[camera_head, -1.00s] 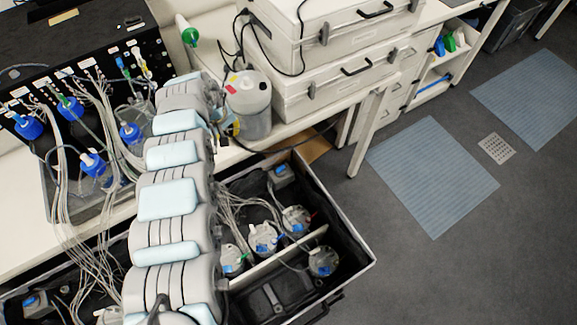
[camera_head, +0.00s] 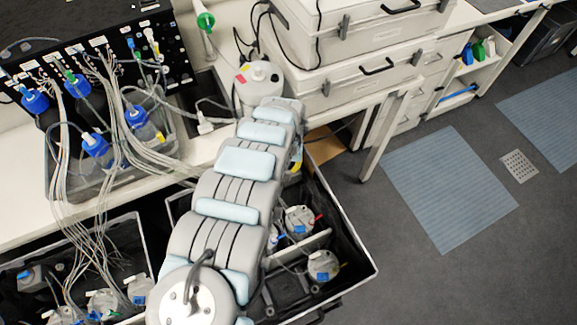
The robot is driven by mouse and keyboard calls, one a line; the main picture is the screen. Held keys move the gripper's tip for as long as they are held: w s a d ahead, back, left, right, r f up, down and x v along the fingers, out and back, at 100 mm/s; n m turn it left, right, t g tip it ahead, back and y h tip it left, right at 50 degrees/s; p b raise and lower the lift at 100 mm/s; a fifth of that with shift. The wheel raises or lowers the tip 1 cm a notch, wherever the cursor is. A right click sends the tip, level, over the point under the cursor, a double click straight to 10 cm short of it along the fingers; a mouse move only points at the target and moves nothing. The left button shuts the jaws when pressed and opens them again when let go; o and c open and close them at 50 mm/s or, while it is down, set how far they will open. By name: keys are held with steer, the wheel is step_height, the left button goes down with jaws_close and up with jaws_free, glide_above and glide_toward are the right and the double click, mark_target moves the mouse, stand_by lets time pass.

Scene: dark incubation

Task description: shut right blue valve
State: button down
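Small blue valves sit on clear-lidded chambers in the dark crates below the bench. In the right crate (camera_head: 352,236), one blue valve (camera_head: 299,229) is on the chamber that also has a red part. Another blue valve (camera_head: 322,277) is on the chamber nearest the crate's right side. A further blue-topped chamber is partly hidden by my arm. I cannot tell whether any valve is open or shut. My arm reaches from the bottom middle up over the right crate. My gripper is hidden behind the arm's far end.
Blue-capped bottles (camera_head: 97,145) with many thin tubes stand in a tray on the white bench. A jug (camera_head: 255,83) and stacked white cases (camera_head: 345,80) are beyond my arm. The left crate (camera_head: 140,232) holds more chambers. Open floor lies to the right.

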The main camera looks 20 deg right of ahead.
mark_target(288, 178)
step_height(288, 178, down, 5)
steer(key=b, duration=0.3)
steer(key=shift+w+d+b, duration=0.1)
steer(key=shift+w+b, duration=0.25)
steer(key=shift+b, duration=0.15)
stand_by(0.7)
steer(key=shift+s+r+p, duration=0.1)
steer(key=shift+s+p, duration=0.2)
steer(key=shift+p, duration=0.4)
step_height(288, 178, up, 6)
steer(key=p, duration=0.5)
stand_by(0.3)
